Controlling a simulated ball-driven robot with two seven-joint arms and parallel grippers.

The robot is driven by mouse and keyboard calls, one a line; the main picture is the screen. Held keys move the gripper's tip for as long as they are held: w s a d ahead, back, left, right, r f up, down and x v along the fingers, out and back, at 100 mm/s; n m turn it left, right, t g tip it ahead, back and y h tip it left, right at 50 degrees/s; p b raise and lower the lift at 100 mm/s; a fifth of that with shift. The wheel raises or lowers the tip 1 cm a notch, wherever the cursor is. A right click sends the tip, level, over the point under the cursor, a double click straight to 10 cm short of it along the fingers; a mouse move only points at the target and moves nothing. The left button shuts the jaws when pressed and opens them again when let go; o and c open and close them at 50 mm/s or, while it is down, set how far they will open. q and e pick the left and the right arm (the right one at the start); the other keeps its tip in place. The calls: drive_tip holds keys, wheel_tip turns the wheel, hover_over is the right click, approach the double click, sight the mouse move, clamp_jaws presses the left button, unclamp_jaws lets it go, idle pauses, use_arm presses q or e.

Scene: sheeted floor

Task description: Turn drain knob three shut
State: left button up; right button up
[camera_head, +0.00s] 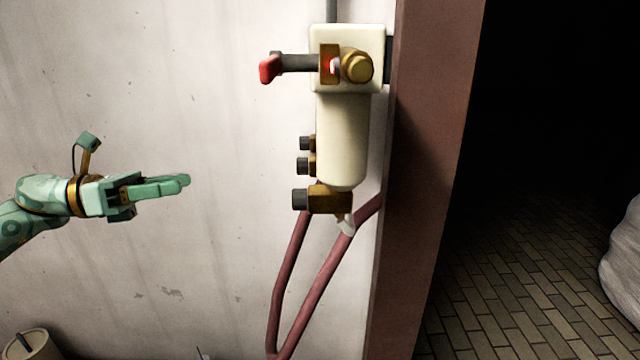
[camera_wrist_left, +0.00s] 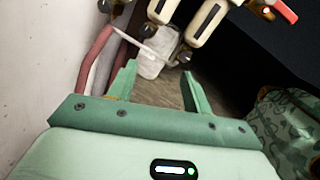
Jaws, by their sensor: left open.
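A cream filter unit (camera_head: 342,140) hangs on the wall beside a brown post. Dark drain knobs stick out from its left side: an upper one (camera_head: 305,143), a middle one (camera_head: 303,166) and a lower, larger one (camera_head: 300,199) on a brass block. I cannot tell which is number three. My left gripper (camera_head: 184,182) is open and empty, left of the lower knobs and apart from them, pointing right. In the left wrist view, its fingers (camera_wrist_left: 158,68) are spread with nothing between them; cream bodies and dark knobs (camera_wrist_left: 183,55) show beyond. My right gripper is not in view.
A red-handled lever (camera_head: 270,68) sticks out left at the unit's top. Reddish pipes (camera_head: 292,270) run below it. The brown post (camera_head: 430,180) stands close on the right. A pale container (camera_head: 30,344) is at the lower left. The wall between gripper and unit is clear.

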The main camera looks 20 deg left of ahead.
use_arm(q)
drive_tip(key=s+d+m+g, duration=0.3)
drive_tip(key=m, duration=0.1)
drive_tip(key=m+h+p, duration=0.1)
drive_tip(key=m, duration=0.1)
approach(300, 200)
drive_tip(key=w+x, duration=0.1)
drive_tip(key=x, duration=0.6)
drive_tip(key=shift+w+a+f+g, duration=0.2)
drive_tip(key=shift+a+f+g, duration=0.05)
drive_tip(key=shift+f+g, duration=0.05)
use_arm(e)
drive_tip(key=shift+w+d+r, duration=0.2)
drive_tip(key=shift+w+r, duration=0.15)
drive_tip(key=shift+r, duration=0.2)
use_arm(q)
drive_tip(key=shift+c, duration=0.3)
drive_tip(key=c, duration=0.9)
